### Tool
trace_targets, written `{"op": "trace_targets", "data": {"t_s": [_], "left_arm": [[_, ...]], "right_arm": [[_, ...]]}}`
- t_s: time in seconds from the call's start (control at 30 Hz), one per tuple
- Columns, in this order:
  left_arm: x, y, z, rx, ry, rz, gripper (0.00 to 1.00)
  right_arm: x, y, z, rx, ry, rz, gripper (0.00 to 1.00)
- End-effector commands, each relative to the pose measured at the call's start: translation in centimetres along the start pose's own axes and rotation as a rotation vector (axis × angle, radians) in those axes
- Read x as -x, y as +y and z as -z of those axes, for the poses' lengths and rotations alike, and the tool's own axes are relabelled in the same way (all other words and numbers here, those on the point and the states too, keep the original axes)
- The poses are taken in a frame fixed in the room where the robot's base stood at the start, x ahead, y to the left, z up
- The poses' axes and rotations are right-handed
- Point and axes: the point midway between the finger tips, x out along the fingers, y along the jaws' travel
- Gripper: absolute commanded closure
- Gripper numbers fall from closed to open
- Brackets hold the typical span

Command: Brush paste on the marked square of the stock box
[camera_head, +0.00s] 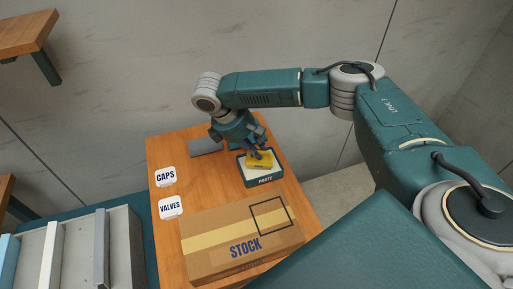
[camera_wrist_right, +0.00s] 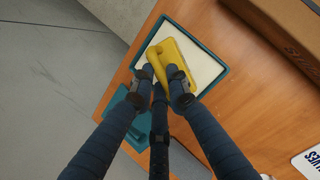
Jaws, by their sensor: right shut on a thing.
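The stock box (camera_head: 215,262) is a brown cardboard box with a yellow tape band, lying at the front of the wooden table. Its marked square (camera_head: 272,216), a dark outline, is on the right part of the top and looks bare. The paste tray (camera_head: 262,181), teal with a pale filling, sits behind the box. My right gripper (camera_head: 256,150) is shut on a yellow brush (camera_head: 262,160) over the tray. In the right wrist view the fingers grip the brush (camera_wrist_right: 177,58) above the pale paste (camera_wrist_right: 203,68); whether it touches the paste cannot be told. My left gripper is not in view.
White labels reading CAPS (camera_head: 165,176) and VALVES (camera_head: 170,207) lie on the left of the table (camera_head: 205,187). A grey flat item (camera_head: 205,147) lies at the back. A bin with long bars (camera_head: 120,240) stands left of the table.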

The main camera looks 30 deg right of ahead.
Motion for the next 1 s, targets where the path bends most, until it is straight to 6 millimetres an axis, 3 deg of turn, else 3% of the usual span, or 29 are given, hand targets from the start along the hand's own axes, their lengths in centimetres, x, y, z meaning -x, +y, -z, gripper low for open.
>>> {"op": "trace_targets", "data": {"t_s": [1.0], "left_arm": [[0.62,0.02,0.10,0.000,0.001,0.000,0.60]], "right_arm": [[-0.19,-0.22,0.06,0.002,0.000,0.004,1.00]]}}
